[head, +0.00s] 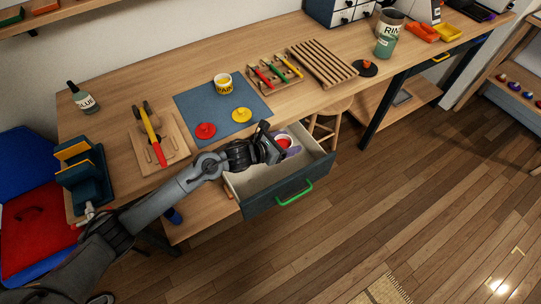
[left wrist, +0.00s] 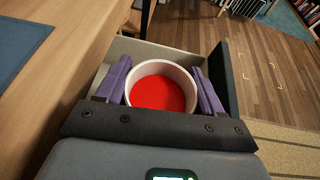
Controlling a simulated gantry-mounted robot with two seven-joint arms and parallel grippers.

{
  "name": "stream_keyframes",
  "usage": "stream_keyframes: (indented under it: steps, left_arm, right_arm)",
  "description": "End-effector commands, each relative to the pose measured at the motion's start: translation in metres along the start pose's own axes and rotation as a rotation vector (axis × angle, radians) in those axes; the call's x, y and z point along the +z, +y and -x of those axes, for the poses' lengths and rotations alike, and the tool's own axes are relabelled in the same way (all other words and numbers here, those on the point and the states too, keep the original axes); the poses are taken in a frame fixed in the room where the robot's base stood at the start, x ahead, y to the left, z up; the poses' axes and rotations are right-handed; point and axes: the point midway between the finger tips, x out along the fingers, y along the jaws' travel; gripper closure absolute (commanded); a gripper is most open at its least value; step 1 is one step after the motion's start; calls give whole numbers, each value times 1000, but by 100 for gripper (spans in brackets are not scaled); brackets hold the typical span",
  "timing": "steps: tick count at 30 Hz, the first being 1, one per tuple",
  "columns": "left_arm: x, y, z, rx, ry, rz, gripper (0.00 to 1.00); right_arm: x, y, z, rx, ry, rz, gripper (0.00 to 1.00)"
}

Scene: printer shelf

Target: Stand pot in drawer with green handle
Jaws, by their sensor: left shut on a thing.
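The pot (head: 282,141) is pale-walled with red inside. In the left wrist view the pot (left wrist: 162,92) sits upright between the two purple fingers of my left gripper (left wrist: 160,68), which are shut on its sides. In the head view my left gripper (head: 288,151) is at the drawer's far part, partly hiding the pot. The drawer (head: 262,203) is pulled open under the table and has a green handle (head: 294,194) on its dark front. I cannot tell whether the pot touches the drawer floor. My right gripper is not in view.
On the table above are a blue mat (head: 196,103) with a yellow pot (head: 223,84) and red and yellow knobbed discs, and a wooden board (head: 159,142) with tools. A stool (head: 328,124) stands behind the drawer. The drawer's near interior looks empty.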

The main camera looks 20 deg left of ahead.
Motion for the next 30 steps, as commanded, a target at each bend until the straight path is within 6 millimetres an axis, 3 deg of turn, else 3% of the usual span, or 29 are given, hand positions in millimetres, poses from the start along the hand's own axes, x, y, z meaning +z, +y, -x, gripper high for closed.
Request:
stream_keyframes:
  steps: [9, 14, 22, 30]
  left_arm:
    - [-48, 1, -20, -1, 0, 2, 69]
    - [-55, 2, -23, 1, -1, 1, 69]
    - [-84, 2, -35, 0, -1, 2, 69]
    - [-85, 2, -35, 1, -2, 0, 70]
  right_arm:
    - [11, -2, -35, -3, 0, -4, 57]
    - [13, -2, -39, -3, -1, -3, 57]
    - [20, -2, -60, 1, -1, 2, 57]
    - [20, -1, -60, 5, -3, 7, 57]
